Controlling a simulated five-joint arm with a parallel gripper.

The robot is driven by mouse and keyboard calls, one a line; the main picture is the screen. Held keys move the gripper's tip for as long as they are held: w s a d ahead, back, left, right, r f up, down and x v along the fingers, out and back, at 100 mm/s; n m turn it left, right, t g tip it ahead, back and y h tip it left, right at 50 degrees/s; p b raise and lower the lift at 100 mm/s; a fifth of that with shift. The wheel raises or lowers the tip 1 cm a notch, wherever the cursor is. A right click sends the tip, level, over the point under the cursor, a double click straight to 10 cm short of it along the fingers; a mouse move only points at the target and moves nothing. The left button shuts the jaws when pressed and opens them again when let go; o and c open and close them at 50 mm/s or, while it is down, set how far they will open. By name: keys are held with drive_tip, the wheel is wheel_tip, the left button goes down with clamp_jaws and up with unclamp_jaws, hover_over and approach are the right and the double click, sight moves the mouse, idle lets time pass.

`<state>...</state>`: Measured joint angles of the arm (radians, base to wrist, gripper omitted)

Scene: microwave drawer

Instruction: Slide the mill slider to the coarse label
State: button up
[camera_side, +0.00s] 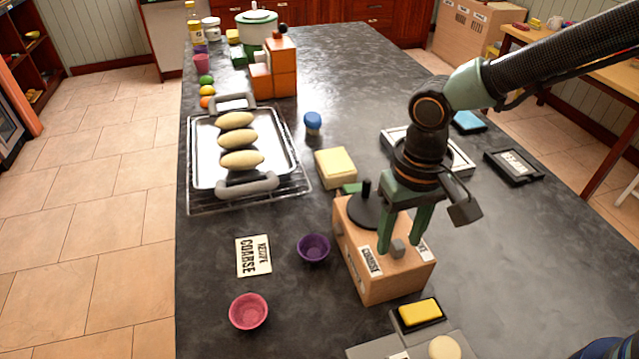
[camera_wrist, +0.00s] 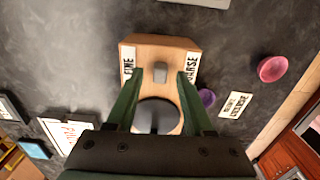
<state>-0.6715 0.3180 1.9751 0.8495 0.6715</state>
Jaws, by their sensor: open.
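The wooden mill (camera_side: 385,285) stands on the dark counter, with a black disc and knob on its top. Its small grey slider (camera_side: 398,249) sits about midway between the coarse label (camera_side: 371,262) and the fine label (camera_side: 424,250). In the wrist view the slider (camera_wrist: 161,72) has the fine label (camera_wrist: 129,63) to its left and the coarse label (camera_wrist: 192,66) to its right. My gripper (camera_side: 403,243) is open over the mill, its green fingers on either side of the slider. In the wrist view a gap shows between each finger and the slider.
A yellow sponge (camera_side: 419,313) is in front, and a yellow block (camera_side: 336,167) behind. A rack with a tray (camera_side: 204,170) stands farther left.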

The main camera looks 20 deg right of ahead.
drive_tip(key=shift+f, duration=0.35)
clamp_jaws()
idle(1.2)
